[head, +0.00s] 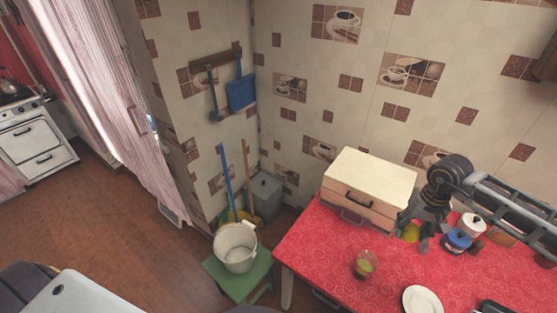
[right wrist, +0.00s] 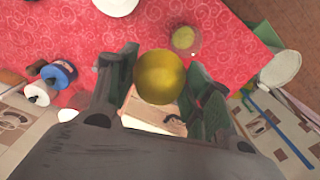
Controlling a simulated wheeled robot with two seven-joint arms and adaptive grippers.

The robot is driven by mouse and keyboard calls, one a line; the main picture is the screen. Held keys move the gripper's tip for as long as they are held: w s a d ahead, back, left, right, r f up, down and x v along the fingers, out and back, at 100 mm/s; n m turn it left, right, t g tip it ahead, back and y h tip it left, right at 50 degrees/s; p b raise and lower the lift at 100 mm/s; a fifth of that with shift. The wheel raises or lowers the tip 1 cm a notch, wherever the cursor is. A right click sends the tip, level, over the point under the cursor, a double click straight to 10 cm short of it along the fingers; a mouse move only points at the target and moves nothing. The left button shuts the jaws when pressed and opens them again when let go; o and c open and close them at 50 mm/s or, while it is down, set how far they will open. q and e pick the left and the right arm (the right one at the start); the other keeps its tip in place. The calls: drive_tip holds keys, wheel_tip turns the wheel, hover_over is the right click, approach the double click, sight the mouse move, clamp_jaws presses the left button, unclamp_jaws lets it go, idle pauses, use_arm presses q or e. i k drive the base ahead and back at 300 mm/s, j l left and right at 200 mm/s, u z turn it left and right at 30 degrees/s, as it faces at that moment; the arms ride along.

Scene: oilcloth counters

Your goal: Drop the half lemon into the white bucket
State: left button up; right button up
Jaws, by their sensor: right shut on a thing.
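The half lemon (right wrist: 160,77) is a round yellow thing between the two fingers of my right gripper (right wrist: 160,88) in the right wrist view. The gripper is shut on it. In the head view my right gripper (head: 417,238) is over the red table, just right of the wooden box, with the yellow lemon (head: 408,232) showing at its fingers. The white bucket (head: 236,247) stands upright on a green stool left of the table, well apart from the gripper. It also shows at the right of the right wrist view (right wrist: 281,70). My left gripper is not in view.
A wooden box (head: 368,187) stands at the table's back left. A glass with something green in it (head: 365,265) and a white plate (head: 422,300) are nearer the front. Blue and white pots (head: 457,240) stand right of the gripper. Long handles rise behind the bucket.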

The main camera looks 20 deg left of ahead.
sight(238, 251)
drive_tip(key=u, duration=1.2)
